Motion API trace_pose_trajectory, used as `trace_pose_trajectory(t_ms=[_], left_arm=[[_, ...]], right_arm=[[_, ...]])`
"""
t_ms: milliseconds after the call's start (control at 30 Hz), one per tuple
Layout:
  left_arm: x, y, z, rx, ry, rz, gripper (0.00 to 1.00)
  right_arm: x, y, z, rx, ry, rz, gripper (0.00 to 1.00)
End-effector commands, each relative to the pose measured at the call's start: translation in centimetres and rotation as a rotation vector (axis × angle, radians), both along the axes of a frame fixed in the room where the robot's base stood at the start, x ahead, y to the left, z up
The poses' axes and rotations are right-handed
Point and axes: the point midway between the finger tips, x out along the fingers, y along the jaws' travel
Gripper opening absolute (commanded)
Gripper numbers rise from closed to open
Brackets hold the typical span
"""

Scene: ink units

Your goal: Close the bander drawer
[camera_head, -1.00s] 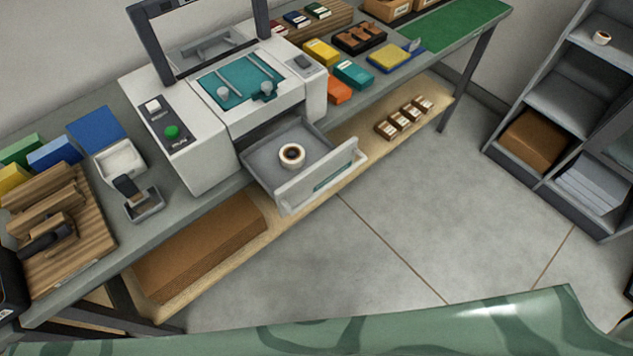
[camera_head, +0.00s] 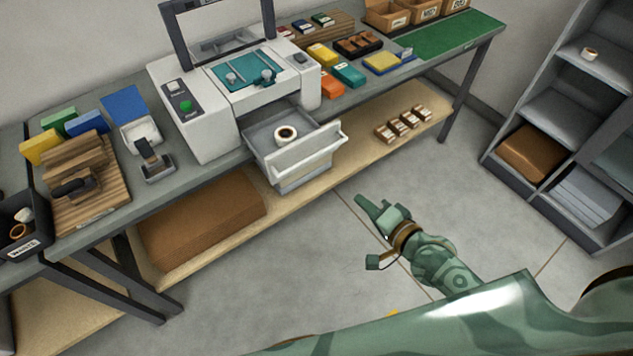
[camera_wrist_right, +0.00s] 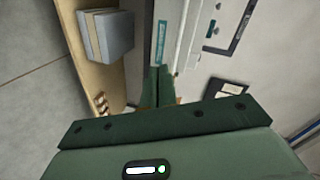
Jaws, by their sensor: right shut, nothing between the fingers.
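The bander (camera_head: 205,125) is a white machine with a raised dark frame on the grey bench. Its grey drawer (camera_head: 262,136) is pulled out at the front, with a pale front panel (camera_head: 305,155). A cup of dark liquid (camera_head: 286,133) stands upright inside the drawer. My green right gripper (camera_head: 362,202) is shut and empty, in front of the drawer and apart from it in the head view. In the right wrist view its fingers (camera_wrist_right: 158,86) are together, near a pale panel with a teal label (camera_wrist_right: 161,42). My left gripper is not in view.
A wooden lower shelf (camera_head: 345,143) runs under the bench, with a large brown box (camera_head: 200,215) and several small packs (camera_head: 403,124). A grey shelf unit (camera_head: 550,105) stands at the right. The floor (camera_head: 250,290) before the bench is clear.

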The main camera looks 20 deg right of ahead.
Motion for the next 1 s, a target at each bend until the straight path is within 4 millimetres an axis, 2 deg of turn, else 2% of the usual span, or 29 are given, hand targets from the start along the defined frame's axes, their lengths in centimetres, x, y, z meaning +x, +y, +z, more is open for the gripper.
trace_pose_trajectory(t_ms=[33, 100, 167, 267, 400, 500, 733, 1000], left_arm=[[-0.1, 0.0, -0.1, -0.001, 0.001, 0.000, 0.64], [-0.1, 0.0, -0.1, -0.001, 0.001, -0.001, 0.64], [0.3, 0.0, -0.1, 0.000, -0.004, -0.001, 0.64], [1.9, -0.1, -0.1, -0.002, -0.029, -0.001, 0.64], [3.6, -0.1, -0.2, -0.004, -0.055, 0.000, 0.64], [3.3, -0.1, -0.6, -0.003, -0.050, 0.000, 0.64], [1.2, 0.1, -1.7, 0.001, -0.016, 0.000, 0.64], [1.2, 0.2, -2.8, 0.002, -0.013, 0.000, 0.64]], right_arm=[[0.4, 0.7, 1.9, 0.110, -0.010, -0.016, 0.00], [0.6, 1.0, 3.1, 0.231, 0.001, -0.040, 0.00], [0.6, 0.9, 3.0, 0.290, 0.021, -0.057, 0.00], [0.8, 1.0, 3.0, 0.335, 0.036, -0.072, 0.00], [2.1, 1.4, 2.7, 0.341, 0.037, -0.074, 0.00], [3.8, 2.0, 2.3, 0.341, 0.036, -0.073, 0.00], [8.4, 3.8, 1.2, 0.338, 0.037, -0.073, 0.00], [12.4, 5.2, 0.3, 0.335, 0.038, -0.072, 0.00]])
